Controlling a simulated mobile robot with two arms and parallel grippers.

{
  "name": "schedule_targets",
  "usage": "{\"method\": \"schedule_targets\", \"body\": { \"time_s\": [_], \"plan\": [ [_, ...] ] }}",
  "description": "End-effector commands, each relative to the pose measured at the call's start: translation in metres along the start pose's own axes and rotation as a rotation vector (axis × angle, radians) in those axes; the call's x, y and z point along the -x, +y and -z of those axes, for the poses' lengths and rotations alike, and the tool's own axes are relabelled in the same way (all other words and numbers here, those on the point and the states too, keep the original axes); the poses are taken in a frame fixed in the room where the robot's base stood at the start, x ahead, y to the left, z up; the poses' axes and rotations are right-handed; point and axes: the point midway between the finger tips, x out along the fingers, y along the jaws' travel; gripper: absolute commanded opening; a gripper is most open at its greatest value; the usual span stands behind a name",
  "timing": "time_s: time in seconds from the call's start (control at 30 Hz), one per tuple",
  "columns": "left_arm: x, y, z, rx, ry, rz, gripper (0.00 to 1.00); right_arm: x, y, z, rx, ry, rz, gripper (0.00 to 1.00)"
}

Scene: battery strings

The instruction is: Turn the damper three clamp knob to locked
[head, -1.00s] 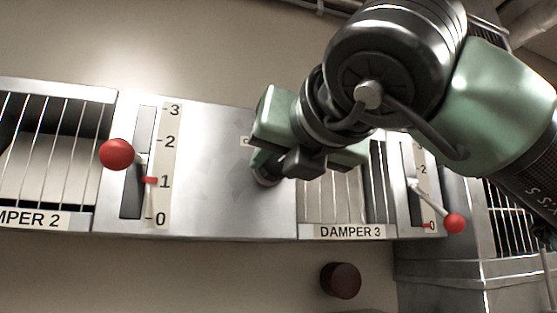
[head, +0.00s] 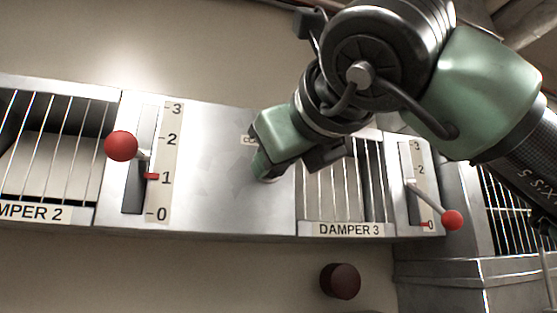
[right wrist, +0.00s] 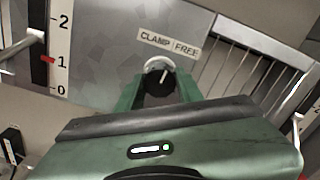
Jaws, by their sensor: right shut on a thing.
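The damper three clamp knob (right wrist: 157,87) is dark with a white pointer line and a pale ring behind it. In the right wrist view it sits between the green fingers of my right gripper (right wrist: 160,93), which is shut on it. Above it is a plate (right wrist: 167,43) reading CLAMP and FREE. In the head view my right gripper (head: 264,160) is against the metal panel (head: 215,165), left of the DAMPER 3 grille, and hides most of the knob. My left gripper is in neither view.
The damper 3 lever (head: 453,220) with a red ball stands right of the grille, low on its scale. The damper 2 lever (head: 121,146) sticks out at left. A dark round knob (head: 341,281) is on the wall below.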

Motion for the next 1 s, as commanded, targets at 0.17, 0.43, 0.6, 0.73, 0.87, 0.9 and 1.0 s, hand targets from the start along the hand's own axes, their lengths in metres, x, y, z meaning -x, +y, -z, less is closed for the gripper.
{"method": "schedule_targets", "body": {
  "time_s": [0.17,0.43,0.6,0.73,0.87,0.9,1.0],
  "plan": [
    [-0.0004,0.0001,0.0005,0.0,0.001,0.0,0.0,-0.0003,-0.0006,0.0005,0.166,0.002,0.0,0.0],
    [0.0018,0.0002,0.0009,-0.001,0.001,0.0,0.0,-0.0003,-0.0012,-0.0003,0.423,0.001,0.001,0.0],
    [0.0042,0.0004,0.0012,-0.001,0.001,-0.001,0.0,-0.0002,-0.0013,-0.0006,0.575,0.001,0.001,0.0],
    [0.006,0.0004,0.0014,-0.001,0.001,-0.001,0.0,-0.0003,-0.0013,-0.0005,0.677,0.001,0.001,0.0],
    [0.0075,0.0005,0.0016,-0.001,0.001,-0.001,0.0,-0.0004,-0.0015,-0.0002,0.761,0.002,0.001,0.0],
    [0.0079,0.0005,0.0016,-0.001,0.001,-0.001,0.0,-0.0005,-0.0016,-0.0002,0.782,0.002,0.001,0.0],
    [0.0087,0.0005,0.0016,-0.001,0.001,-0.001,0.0,-0.0004,-0.0017,-0.0001,0.828,0.002,0.001,0.0]
  ]
}}
